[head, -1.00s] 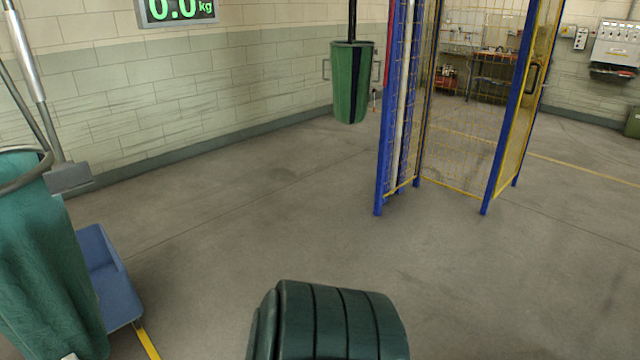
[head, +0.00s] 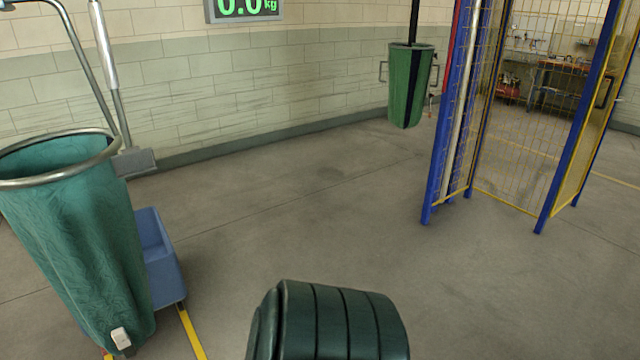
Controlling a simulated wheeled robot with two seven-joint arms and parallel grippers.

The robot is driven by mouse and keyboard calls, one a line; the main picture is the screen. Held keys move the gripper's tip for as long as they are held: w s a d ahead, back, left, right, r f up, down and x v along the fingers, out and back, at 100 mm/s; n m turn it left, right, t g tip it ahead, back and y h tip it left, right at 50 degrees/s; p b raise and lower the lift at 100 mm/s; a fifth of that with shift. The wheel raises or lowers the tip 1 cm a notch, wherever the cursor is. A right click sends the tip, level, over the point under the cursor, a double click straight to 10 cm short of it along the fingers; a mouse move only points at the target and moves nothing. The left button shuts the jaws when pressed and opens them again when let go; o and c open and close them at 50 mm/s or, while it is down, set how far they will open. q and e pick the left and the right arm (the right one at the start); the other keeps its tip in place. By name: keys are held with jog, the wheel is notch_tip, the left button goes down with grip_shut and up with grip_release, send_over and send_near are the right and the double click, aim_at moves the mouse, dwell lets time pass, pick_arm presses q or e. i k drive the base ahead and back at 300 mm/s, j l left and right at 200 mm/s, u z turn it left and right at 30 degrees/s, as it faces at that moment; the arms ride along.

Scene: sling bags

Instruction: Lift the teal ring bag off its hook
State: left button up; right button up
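The teal ring bag (head: 75,235) hangs at the left of the head view, a long teal cloth bag with a grey metal ring (head: 60,180) around its open top. A small white tag or clip shows near its bottom. A curved grey metal rod and a straight pole rise behind it; I cannot make out the hook itself. Neither of my grippers is in view, so I cannot see what they hold.
A blue bin (head: 160,258) stands on the floor right behind the bag, near yellow floor lines (head: 192,335). A green bucket-like container (head: 408,90) hangs further back. A blue-and-yellow mesh cage (head: 515,120) stands at the right.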

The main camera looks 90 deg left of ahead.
aim_at(62, 195)
jog(key=u, duration=4.1)
